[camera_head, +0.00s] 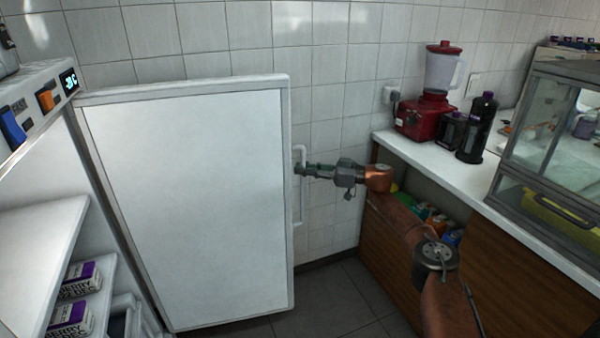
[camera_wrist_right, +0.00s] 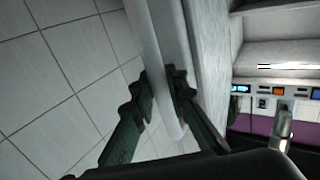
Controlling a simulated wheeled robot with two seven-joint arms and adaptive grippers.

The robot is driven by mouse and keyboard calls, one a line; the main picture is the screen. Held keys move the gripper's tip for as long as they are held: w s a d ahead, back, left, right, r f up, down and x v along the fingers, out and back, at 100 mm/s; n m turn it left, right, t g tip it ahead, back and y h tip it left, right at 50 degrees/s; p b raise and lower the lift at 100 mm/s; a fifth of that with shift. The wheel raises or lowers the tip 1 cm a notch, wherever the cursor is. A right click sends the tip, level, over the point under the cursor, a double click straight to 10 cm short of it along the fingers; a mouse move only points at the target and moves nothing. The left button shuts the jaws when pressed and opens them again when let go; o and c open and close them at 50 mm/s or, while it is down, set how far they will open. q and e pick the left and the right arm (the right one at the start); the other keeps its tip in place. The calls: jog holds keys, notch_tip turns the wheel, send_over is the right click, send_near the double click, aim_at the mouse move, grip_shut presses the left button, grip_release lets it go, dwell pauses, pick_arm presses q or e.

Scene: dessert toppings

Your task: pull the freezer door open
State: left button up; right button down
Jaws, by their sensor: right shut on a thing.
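The white freezer door (camera_head: 190,200) stands swung wide open in the head view, its inner face towards me. Its white bar handle (camera_head: 299,215) is on the door's right edge, on the far side. My right gripper (camera_head: 301,170) is shut on the upper part of the handle. In the right wrist view its two dark green fingers (camera_wrist_right: 163,95) are on either side of the white handle bar (camera_wrist_right: 150,40). The open freezer (camera_head: 40,220) is at the left, with shelves inside. My left gripper is not in view.
Purple-and-white cartons (camera_head: 75,290) sit on the freezer's lower shelves. At the right, a counter (camera_head: 415,147) holds a red blender (camera_head: 430,110), dark bottles (camera_head: 480,128) and a glass case (camera_head: 550,150). A tiled wall is close behind the door. Grey floor (camera_head: 335,300) shows between door and counter.

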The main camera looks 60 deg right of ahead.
jog(key=shift+f, duration=0.15)
jog(key=c, duration=1.9)
grip_release()
jog(key=shift+c, duration=0.2)
jog(key=v, duration=1.2)
